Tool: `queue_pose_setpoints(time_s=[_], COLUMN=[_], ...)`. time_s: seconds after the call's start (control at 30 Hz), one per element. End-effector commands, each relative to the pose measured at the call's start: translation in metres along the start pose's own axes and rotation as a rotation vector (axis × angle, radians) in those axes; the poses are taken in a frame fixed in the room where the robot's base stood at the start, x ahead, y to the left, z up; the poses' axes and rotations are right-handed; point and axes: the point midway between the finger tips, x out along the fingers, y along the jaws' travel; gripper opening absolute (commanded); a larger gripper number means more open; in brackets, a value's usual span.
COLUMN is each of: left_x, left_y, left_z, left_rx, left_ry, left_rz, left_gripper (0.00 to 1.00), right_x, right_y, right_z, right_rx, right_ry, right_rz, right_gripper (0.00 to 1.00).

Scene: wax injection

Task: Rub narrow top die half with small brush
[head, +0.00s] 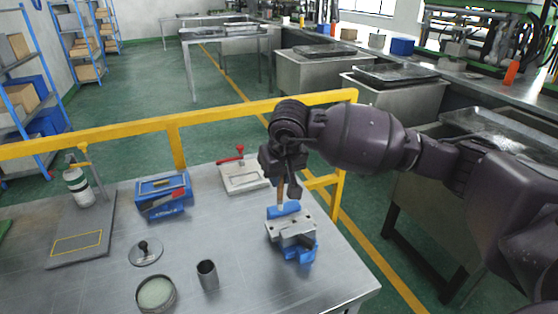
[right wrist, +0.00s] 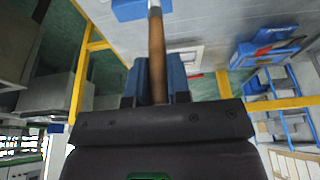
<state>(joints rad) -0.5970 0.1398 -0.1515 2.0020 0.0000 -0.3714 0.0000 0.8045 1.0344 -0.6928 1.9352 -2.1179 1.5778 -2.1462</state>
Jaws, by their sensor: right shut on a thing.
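My right gripper (head: 284,176) is shut on the wooden handle of the small brush (head: 281,193), which points down. In the right wrist view the brush handle (right wrist: 157,55) stands between the blue fingers (right wrist: 156,88). A grey metal die block (head: 291,228) with blue parts sits near the right end of the table, under the brush. The lower brush end is close to the block's back blue part; I cannot tell whether they touch. Which part is the narrow top die half is unclear. My left gripper is out of view.
The metal table (head: 105,285) also holds a blue box (head: 163,194), a pale plate with a red handle (head: 244,178), a knobbed lid (head: 146,254), a round tin (head: 156,296), a metal cup (head: 207,277) and a bottle (head: 77,186). A yellow rail (head: 220,115) runs behind.

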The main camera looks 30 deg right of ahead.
Motion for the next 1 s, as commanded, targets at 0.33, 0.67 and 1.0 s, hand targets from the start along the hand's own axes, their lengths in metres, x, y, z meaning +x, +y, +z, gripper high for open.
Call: queue_pose_setpoints(time_s=[0.33,0.67,1.0], left_x=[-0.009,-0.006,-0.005], left_y=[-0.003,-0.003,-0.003], left_z=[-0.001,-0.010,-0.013], left_rx=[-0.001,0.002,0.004], left_ry=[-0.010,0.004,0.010], left_rz=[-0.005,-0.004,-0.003], left_gripper=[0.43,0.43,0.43], right_x=[-0.031,-0.033,-0.033], right_y=[0.000,0.000,-0.002], right_z=[-0.006,-0.006,-0.005], right_rx=[0.010,0.012,0.020], right_ry=[0.002,0.000,0.000], right_rz=[0.004,0.004,0.006], right_gripper=[0.00,0.00,0.00])
